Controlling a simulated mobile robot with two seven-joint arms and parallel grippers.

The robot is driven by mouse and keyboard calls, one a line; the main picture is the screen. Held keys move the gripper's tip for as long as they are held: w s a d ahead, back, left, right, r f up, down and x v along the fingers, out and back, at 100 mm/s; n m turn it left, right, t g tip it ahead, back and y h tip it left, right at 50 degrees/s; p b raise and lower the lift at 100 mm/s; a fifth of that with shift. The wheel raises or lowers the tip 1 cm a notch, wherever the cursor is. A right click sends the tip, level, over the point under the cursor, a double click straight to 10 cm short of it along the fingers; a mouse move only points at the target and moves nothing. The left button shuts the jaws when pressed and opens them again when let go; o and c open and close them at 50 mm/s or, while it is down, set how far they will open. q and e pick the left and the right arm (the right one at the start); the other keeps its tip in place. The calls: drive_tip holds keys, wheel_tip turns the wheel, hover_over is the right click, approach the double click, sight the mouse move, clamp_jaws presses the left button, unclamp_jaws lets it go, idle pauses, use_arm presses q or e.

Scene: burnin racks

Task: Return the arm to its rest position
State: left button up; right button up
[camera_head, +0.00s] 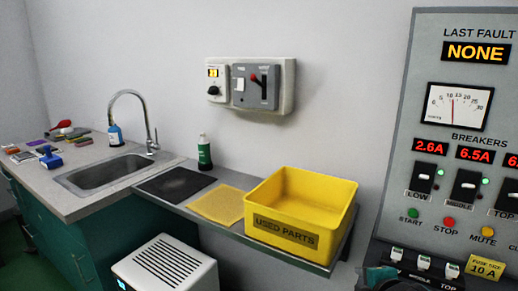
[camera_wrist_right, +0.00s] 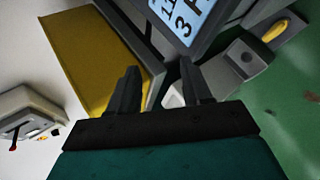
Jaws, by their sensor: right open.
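My right gripper (camera_wrist_right: 158,70) shows in the right wrist view with its two dark fingers apart and nothing between them. Beyond the fingers are a yellow surface on the left and a grey device with a light blue display (camera_wrist_right: 182,16) at the top. In the head view, a dark teal part at the bottom right edge looks like a piece of my right arm; its fingers cannot be made out there. My left gripper is not in view.
A yellow USED PARTS bin (camera_head: 283,236) stands on a grey shelf beside a yellow mat (camera_head: 217,205) and a black mat (camera_head: 176,184). A breaker panel (camera_head: 408,130) rises at the right. A sink (camera_head: 105,172) and a white box unit (camera_head: 165,268) are at the left.

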drive_tip(key=s+a+f+m+y, duration=0.1)
drive_tip(key=s+a+f+m, duration=0.1)
drive_tip(key=s+f+m, duration=0.5)
drive_tip(key=s+a+f+m+y, duration=0.1)
drive_tip(key=s+a+f+m, duration=0.2)
drive_tip(key=s+f+m, duration=0.4)
drive_tip(key=s+m, duration=0.1)
drive_tip(key=s, duration=0.5)
drive_tip(key=shift+s+a+f+m, duration=0.2)
drive_tip(key=shift+a+f+m, duration=0.05)
drive_tip(key=shift+m, duration=0.05)
